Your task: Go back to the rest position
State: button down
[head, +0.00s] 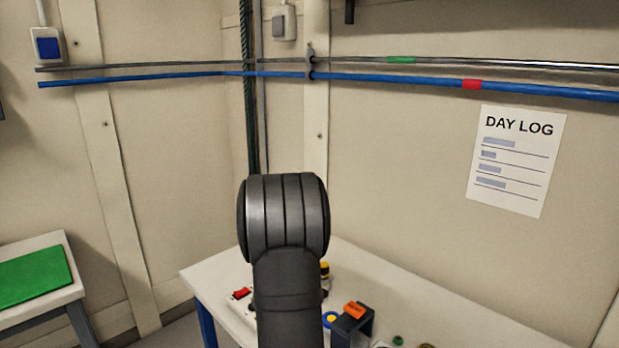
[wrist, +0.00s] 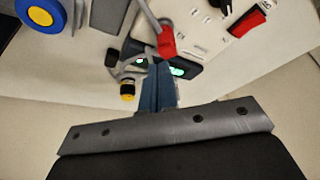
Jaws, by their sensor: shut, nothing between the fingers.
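My gripper (wrist: 158,72) shows in the wrist view, its two blue-grey fingers together with nothing seen between them. In the head view my arm rises in the middle and hides the gripper.
A white table (head: 390,282) carries an orange block (head: 354,309) on a dark bracket, a blue-and-yellow disc (wrist: 40,12) and a red switch (wrist: 247,22). A side table with a green mat (head: 32,277) stands left. Blue pipe (head: 400,81) runs along the walls.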

jog(key=shift+s+d, duration=0.5)
jog(key=shift+d, duration=0.1)
jog(key=shift+f, duration=0.1)
